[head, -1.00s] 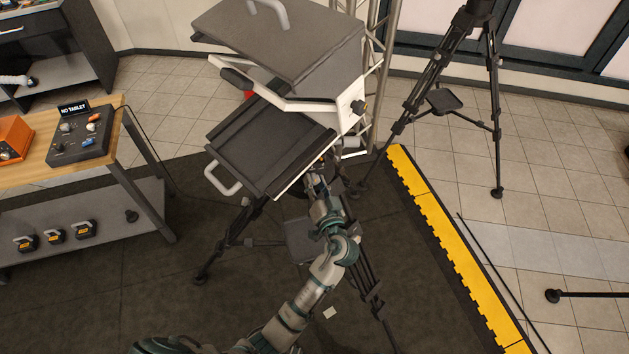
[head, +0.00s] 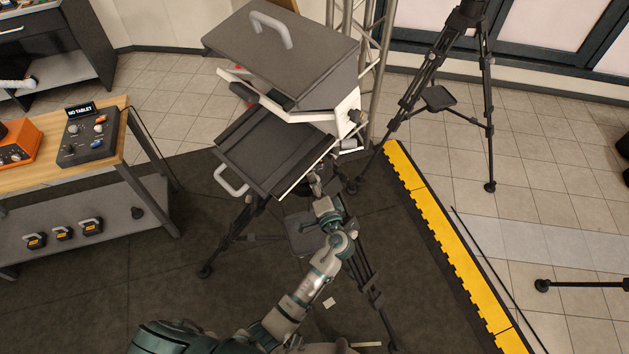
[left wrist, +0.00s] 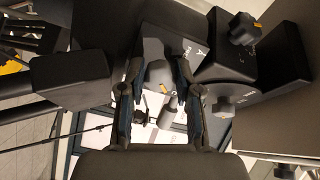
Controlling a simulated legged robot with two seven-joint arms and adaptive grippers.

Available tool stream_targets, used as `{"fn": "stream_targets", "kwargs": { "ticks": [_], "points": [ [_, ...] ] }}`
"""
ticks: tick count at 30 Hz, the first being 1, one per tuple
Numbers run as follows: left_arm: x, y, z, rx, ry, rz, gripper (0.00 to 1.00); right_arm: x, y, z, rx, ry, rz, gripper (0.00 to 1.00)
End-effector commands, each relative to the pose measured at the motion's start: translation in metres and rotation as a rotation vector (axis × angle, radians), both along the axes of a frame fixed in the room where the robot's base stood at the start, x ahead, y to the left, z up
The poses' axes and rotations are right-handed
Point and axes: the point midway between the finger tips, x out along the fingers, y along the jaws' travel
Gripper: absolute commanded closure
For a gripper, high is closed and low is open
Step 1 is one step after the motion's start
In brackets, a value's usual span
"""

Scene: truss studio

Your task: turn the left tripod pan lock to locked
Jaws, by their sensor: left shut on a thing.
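The left tripod (head: 365,275) stands on the dark mat and carries a camera rig with a grey hood (head: 280,45) and a dark tray (head: 275,150). My left gripper (head: 316,188) reaches under the rig, at the tripod head, which the tray mostly hides in the head view. The knob sits between both fingertips. Its setting is too small to read. My right gripper is not in view.
A dark block (left wrist: 70,80) is at the left. A wooden-topped table (head: 110,155) stands left, and another tripod (head: 440,98) behind a yellow mat edge (head: 440,235).

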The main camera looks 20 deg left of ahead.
Motion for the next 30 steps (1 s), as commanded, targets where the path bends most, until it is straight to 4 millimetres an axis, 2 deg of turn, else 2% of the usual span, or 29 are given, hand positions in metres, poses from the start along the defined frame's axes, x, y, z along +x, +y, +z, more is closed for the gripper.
{"fn": "stream_targets", "kwargs": {
  "ticks": [6,18,19,21,30],
  "points": [
    [-0.0002,-0.0018,-0.0027,0.028,0.025,-0.005,1.00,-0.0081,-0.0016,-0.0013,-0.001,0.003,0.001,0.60],
    [-0.0003,-0.0020,-0.0038,0.030,0.028,-0.005,1.00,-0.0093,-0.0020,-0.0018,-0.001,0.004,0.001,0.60],
    [-0.0003,-0.0020,-0.0039,0.030,0.028,-0.005,0.59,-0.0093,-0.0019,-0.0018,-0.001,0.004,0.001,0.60],
    [-0.0003,-0.0019,-0.0036,0.030,0.027,-0.005,0.42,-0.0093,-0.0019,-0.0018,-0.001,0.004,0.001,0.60],
    [-0.0003,-0.0010,-0.0026,0.030,0.025,-0.003,0.41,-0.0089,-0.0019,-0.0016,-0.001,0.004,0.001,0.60]
  ]
}}
